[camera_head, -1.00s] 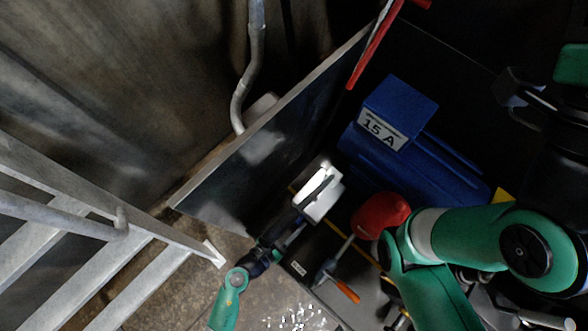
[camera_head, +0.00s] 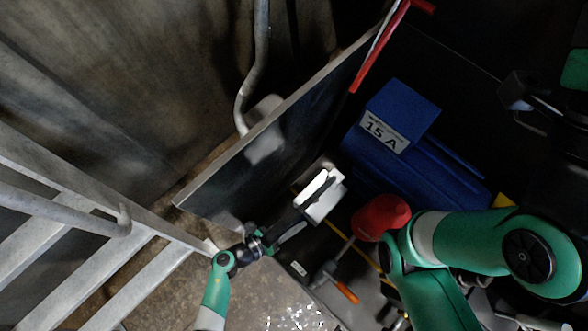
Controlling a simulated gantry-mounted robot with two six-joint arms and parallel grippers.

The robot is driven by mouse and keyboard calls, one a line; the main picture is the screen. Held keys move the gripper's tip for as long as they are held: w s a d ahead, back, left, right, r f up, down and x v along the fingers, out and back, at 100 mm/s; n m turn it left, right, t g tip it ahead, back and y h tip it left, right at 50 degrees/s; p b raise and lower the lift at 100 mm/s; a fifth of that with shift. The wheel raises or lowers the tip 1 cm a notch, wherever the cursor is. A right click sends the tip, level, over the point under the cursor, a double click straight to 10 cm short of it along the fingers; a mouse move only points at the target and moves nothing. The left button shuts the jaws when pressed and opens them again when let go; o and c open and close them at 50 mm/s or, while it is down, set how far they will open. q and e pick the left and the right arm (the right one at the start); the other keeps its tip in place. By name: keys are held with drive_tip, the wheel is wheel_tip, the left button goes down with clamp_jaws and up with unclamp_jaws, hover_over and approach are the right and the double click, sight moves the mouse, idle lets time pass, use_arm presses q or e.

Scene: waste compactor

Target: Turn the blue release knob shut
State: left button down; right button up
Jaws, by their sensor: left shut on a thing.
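My left gripper (camera_head: 316,194) is black and reaches up from the lower left. Its fingers end at a white box-like block (camera_head: 327,205) beside the dark panel. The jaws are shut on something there. The blue release knob itself cannot be made out. The gripper covers the spot where the jaws close, and its place fits the knob. My right arm crosses the lower right, and its gripper does not show.
A dark upright panel (camera_head: 270,145) stands just left of the gripper. A large blue housing marked 15 A (camera_head: 410,110) lies to the right. A red rounded part (camera_head: 380,217) and an orange-handled lever (camera_head: 346,291) are close by. Metal stairs (camera_head: 70,230) fill the left.

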idle(0.4)
use_arm(q)
drive_tip(key=c, duration=0.5)
unclamp_jaws()
drive_tip(key=p+v, duration=0.4)
drive_tip(key=v, duration=0.6)
drive_tip(key=shift+a+r+p, duration=0.15)
drive_tip(key=shift+a+p, duration=0.05)
drive_tip(key=shift+p, duration=0.2)
drive_tip(key=shift+s+a+r, duration=0.1)
drive_tip(key=shift+s+a, duration=0.3)
drive_tip(key=shift+a, duration=0.1)
drive_tip(key=shift+c, duration=1.3)
